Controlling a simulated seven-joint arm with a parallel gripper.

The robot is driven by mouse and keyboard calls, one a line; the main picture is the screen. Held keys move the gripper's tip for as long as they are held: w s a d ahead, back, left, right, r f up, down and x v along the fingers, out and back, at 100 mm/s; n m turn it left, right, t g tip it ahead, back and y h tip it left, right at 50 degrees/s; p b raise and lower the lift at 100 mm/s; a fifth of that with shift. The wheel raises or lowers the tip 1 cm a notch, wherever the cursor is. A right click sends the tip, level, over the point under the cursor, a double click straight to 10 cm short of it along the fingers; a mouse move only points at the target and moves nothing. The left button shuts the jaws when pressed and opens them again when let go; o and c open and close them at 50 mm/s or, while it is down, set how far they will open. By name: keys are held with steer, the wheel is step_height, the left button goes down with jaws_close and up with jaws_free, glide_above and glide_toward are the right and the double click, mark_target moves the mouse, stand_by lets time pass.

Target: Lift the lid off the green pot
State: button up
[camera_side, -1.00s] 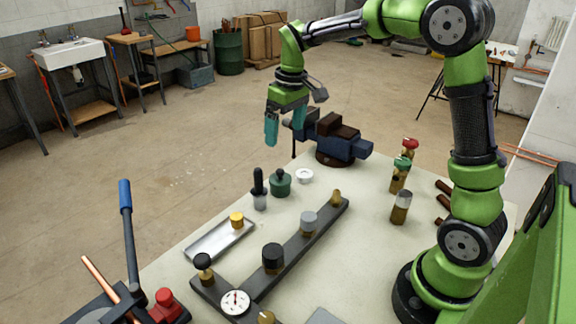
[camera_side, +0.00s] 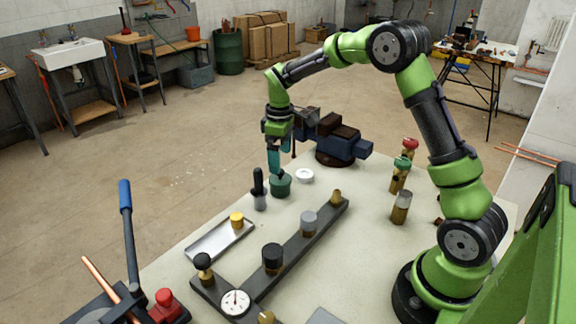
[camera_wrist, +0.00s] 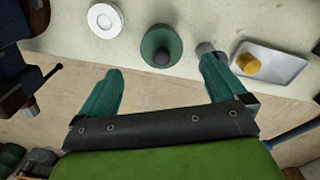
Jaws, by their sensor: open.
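The green pot (camera_side: 281,187) stands upright on the pale table, near its far edge. In the wrist view the round green lid (camera_wrist: 161,45) with a darker knob shows from above, beyond and between my fingertips. My gripper (camera_side: 274,165) is open and empty, with teal fingers. In the side view its fingertips overlap the top of the pot and hide the knob; I cannot tell whether they touch it. In the wrist view my gripper (camera_wrist: 158,72) has its fingers spread wide, with nothing between them.
A dark-handled tool (camera_side: 259,190) stands close left of the pot, and a white ring (camera_side: 304,176) lies right of it. A blue vise (camera_side: 340,145) is behind. A metal tray (camera_side: 219,240) with a yellow-topped part and a dark manifold bar (camera_side: 300,243) lie in front.

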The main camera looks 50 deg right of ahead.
mark_target(280, 176)
steer(key=shift+a+f, duration=0.15)
steer(key=shift+f, duration=2.8)
steer(key=c, duration=1.1)
